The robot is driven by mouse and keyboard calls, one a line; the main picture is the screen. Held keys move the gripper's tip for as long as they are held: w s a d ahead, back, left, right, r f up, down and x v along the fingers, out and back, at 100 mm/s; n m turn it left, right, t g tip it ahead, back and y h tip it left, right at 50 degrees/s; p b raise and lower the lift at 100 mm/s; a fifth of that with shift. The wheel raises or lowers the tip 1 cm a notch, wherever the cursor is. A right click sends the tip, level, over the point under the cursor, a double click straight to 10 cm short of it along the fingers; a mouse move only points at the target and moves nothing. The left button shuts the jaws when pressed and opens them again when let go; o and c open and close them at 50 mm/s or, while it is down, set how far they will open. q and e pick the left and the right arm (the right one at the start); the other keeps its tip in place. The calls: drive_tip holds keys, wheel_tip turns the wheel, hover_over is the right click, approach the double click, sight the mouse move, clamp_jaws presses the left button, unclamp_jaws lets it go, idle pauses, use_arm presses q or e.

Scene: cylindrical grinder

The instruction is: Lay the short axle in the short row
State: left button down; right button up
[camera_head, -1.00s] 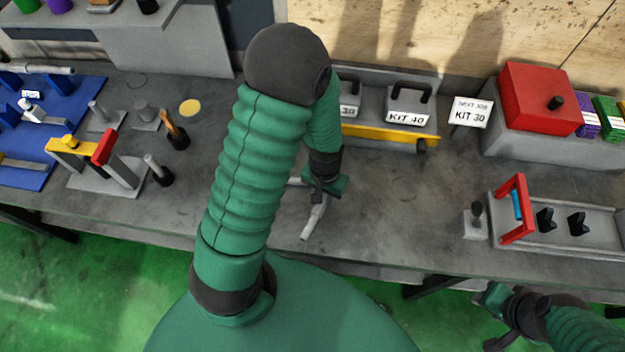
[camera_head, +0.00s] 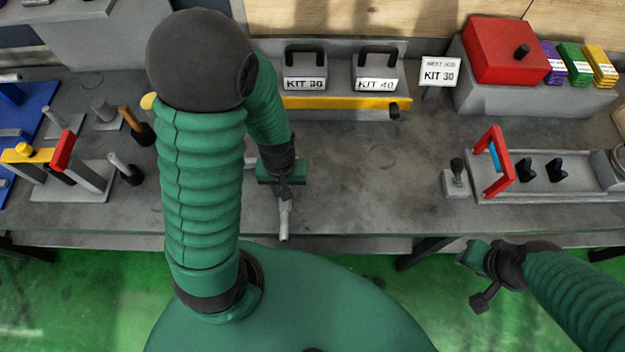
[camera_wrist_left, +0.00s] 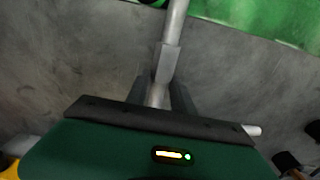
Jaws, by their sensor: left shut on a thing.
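My left gripper (camera_head: 284,192) is shut on a grey stepped axle (camera_head: 284,222), in front of my body over the front part of the bench. In the left wrist view the axle (camera_wrist_left: 170,55) runs up out of the fingers (camera_wrist_left: 157,95), past the bench edge. Its part between the fingers is hidden, and I cannot judge its full length. A blue board (camera_head: 38,120) with blue supports is cut off at the left edge; I cannot tell its rows apart. My right gripper (camera_head: 484,292) is low at the right, in front of the bench, and its jaw opening is unclear.
A yellow-and-red gauge frame (camera_head: 62,155) and several upright posts stand left of my arm. Kit boxes (camera_head: 376,72) stand behind a yellow bar (camera_head: 345,103). A red-framed fixture (camera_head: 530,172) is at the right. The middle of the bench (camera_head: 370,170) is clear.

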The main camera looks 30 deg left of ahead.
use_arm(q)
drive_tip(key=p, duration=0.1)
hover_over(315, 179)
drive_tip(key=shift+d+f, duration=0.15)
drive_tip(key=shift+a+f, duration=0.2)
drive_tip(key=shift+f, duration=0.75)
drive_tip(key=shift+a+f, duration=0.15)
drive_tip(key=shift+f, duration=0.75)
drive_tip(key=c, duration=1.1)
unclamp_jaws()
drive_tip(key=shift+d, duration=0.3)
drive_tip(key=shift+a+r, duration=0.15)
